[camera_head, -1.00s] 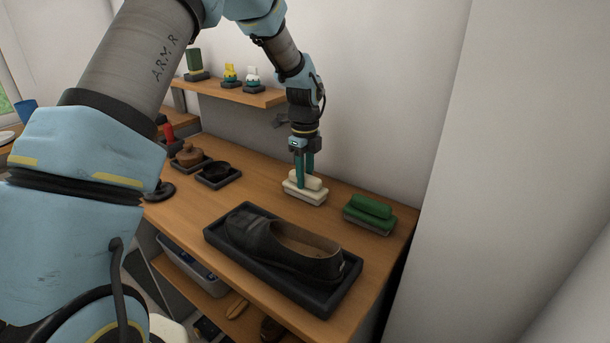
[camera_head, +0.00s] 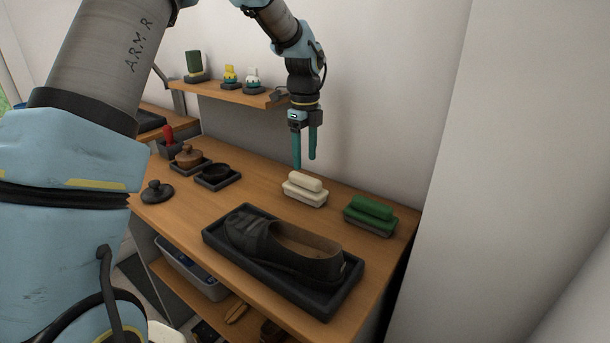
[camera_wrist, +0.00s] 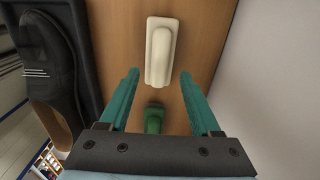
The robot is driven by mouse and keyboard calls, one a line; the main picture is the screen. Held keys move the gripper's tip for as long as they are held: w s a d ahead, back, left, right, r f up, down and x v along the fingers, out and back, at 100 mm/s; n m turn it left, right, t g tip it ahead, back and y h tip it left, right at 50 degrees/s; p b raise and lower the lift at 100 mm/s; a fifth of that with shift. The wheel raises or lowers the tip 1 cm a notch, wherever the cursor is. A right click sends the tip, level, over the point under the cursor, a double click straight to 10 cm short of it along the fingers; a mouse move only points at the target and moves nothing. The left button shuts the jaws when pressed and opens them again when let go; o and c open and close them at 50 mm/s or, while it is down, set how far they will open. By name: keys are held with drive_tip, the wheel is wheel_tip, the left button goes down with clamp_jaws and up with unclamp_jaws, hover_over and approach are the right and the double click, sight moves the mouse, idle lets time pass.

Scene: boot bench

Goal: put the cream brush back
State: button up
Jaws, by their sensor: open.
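The cream brush (camera_head: 306,183) rests on a cream base or holder (camera_head: 304,196) on the wooden bench, left of the green brush. It also shows in the wrist view (camera_wrist: 160,52), beyond my fingertips. My gripper (camera_head: 306,165) is open and empty, pointing down, above and slightly behind the brush, with clear air between. In the wrist view my two teal fingers (camera_wrist: 160,75) stand apart with nothing between their tips. Whether the brush sits fully in its holder is hard to tell at this size.
A dark shoe (camera_head: 270,243) lies in a black tray (camera_head: 318,302) in front. Small dishes (camera_head: 217,171) stand at left, and a shelf (camera_head: 228,91) with small items hangs behind.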

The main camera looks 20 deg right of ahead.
sight(305, 176)
wheel_tip(305, 176, up, 6)
drive_tip(key=a+f+n, duration=0.3)
drive_tip(key=a+n, duration=1)
drive_tip(key=a, duration=0.7)
drive_tip(key=s+a+f+n, duration=0.2)
drive_tip(key=s+a+n, duration=0.3)
drive_tip(key=a+n, duration=0.3)
drive_tip(key=s+a+f+n+t, duration=0.1)
drive_tip(key=s+a+f+n, duration=0.1)
drive_tip(key=s+a+n, duration=0.4)
drive_tip(key=a+n, duration=0.2)
drive_tip(key=shift+a+t+b, duration=0.3)
drive_tip(key=shift+a+b, duration=0.05)
